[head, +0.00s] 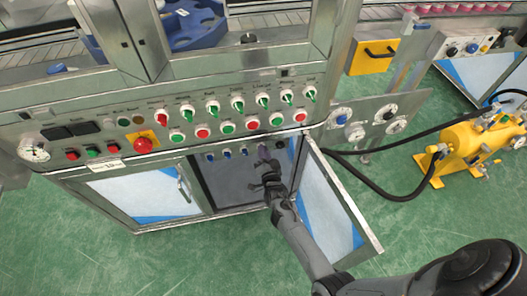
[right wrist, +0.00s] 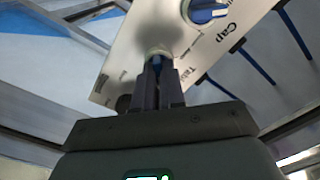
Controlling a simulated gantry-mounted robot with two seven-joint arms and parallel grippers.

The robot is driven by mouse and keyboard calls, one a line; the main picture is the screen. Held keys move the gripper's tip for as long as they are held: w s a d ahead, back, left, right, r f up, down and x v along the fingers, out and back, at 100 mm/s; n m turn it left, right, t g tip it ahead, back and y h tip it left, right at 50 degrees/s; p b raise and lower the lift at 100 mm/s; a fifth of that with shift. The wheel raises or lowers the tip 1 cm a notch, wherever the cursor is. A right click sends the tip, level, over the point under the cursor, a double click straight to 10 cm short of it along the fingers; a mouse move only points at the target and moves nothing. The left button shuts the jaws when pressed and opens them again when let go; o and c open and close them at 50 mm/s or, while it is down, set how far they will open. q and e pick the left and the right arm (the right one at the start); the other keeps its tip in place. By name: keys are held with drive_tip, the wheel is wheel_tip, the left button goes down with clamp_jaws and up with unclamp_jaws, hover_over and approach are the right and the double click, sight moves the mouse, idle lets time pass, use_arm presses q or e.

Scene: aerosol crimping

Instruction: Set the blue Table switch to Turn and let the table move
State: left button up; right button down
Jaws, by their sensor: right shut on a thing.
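My right gripper (head: 266,166) reaches into the open cabinet bay below the control panel. In the right wrist view its fingers (right wrist: 158,72) are shut on the blue Table switch (right wrist: 158,56). The switch's partly covered label begins "Tabl". The fingers hide most of the knob, so I cannot read its setting. The labelled plate (right wrist: 135,40) is pale metal and tilted in this view. A blue-and-white Cap switch (right wrist: 206,11) sits beside the Table switch. My left gripper is not in view.
The cabinet's right door (head: 330,200) stands open beside my right arm; the left door (head: 145,193) is shut. Above are several green and red knobs and a red emergency button (head: 142,145). A yellow pump unit (head: 465,145) with black hoses stands at right.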

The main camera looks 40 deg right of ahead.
idle(0.5)
drive_tip(key=c, duration=1.2)
unclamp_jaws()
